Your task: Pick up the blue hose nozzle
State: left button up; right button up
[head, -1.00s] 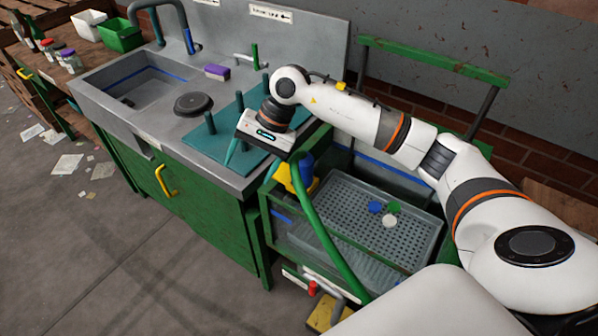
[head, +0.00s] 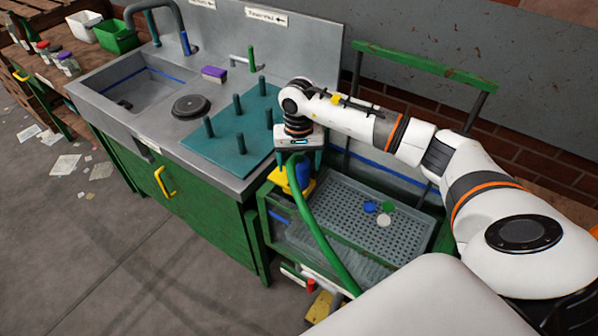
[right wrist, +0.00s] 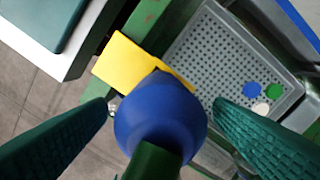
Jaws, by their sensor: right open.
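The blue hose nozzle (head: 303,172) sits in its yellow holder (head: 284,182) at the near left corner of the tray stand. The green hose (head: 318,238) runs down from it. My right gripper (head: 299,160) is directly above the nozzle, pointing down. In the right wrist view the nozzle (right wrist: 160,112) lies between the two open green fingers of my right gripper (right wrist: 163,112), with a gap on each side. The yellow holder (right wrist: 125,62) shows behind it. My left gripper is not in view.
A perforated grey tray (head: 350,215) holds blue, green and white caps right of the nozzle. A teal peg board (head: 222,150) lies on the counter at left, beside a sink (head: 140,85). A green rail (head: 425,65) stands behind the tray.

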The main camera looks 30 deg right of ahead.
notch_tip(320, 180, down, 3)
jog(key=shift+f+p, duration=0.15)
jog(key=shift+p, duration=0.2)
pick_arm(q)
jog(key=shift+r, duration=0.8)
pick_arm(e)
jog(key=shift+c, duration=0.5)
